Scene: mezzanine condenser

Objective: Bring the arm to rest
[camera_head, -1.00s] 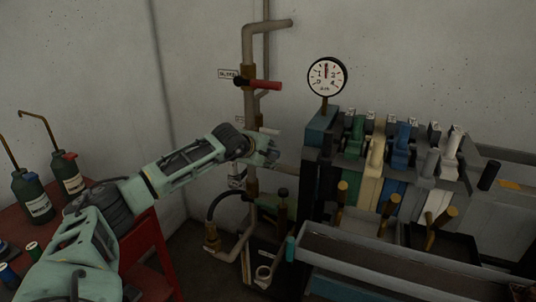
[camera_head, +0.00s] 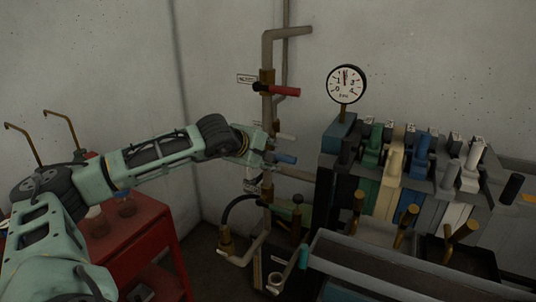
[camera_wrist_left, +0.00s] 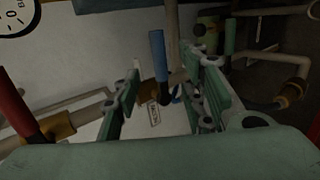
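My left arm comes in from the left in the head view. Its gripper (camera_head: 262,150) is in front of the vertical pipe (camera_head: 268,110). In the left wrist view the two green fingers (camera_wrist_left: 165,95) are spread apart with nothing held between them. A valve with a blue handle (camera_head: 285,158) is just past the fingertips; the same blue handle (camera_wrist_left: 158,55) shows between the fingers in the wrist view. Whether the fingers touch it cannot be told. My right gripper is not in view.
A red-handled valve (camera_head: 284,91) is on the pipe above my gripper. A pressure gauge (camera_head: 346,86) stands over a row of coloured levers (camera_head: 420,155) at the right. A red cart (camera_head: 125,245) stands below my arm. A grey trough (camera_head: 385,270) is in front of the levers.

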